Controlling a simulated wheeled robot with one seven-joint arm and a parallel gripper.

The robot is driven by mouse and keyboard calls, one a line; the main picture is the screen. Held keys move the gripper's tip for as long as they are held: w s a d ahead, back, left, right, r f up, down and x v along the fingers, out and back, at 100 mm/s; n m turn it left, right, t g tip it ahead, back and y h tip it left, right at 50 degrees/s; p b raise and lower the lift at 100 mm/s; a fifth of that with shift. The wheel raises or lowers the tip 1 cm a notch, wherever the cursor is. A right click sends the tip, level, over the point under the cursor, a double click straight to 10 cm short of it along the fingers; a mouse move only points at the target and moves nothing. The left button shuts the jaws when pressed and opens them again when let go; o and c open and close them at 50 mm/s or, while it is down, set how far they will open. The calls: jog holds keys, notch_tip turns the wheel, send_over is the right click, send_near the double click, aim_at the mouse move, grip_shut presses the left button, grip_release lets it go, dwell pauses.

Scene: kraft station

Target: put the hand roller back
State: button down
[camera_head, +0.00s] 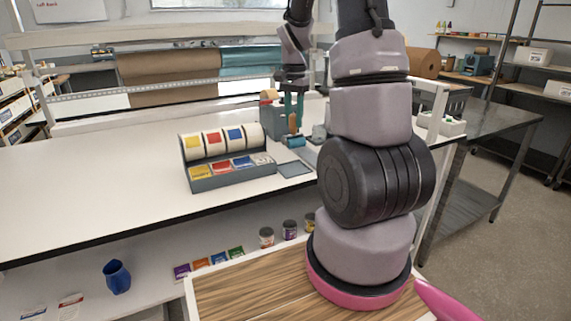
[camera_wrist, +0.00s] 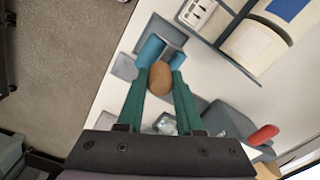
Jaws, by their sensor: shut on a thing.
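The hand roller has a brown wooden handle (camera_wrist: 160,78) and a blue roller. My gripper (camera_wrist: 161,84) has green fingers, one on each side of the handle, shut on it. In the head view my gripper (camera_head: 292,110) points down over the worktable's far right part, with the handle between the fingers. A blue cylinder (camera_head: 296,142) shows just below it at table height. In the wrist view blue parts (camera_wrist: 151,50) lie beyond the handle, beside grey plates. I cannot tell whether the roller touches its rest or the table.
A grey label dispenser (camera_head: 228,178) with white rolls stands left of my gripper. A flat grey plate (camera_head: 294,169) lies in front of the roller. A tape dispenser (camera_head: 270,108) stands close behind; its red part (camera_wrist: 263,135) shows in the wrist view. The white table (camera_head: 90,185) is clear at left.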

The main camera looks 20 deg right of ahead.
aim_at(294, 136)
notch_tip(294, 136, down, 8)
jog(key=shift+f, duration=0.25)
jog(key=shift+f, duration=0.2)
jog(key=c, duration=0.6)
grip_release()
jog(key=shift+o, duration=0.2)
jog(key=shift+r, duration=0.1)
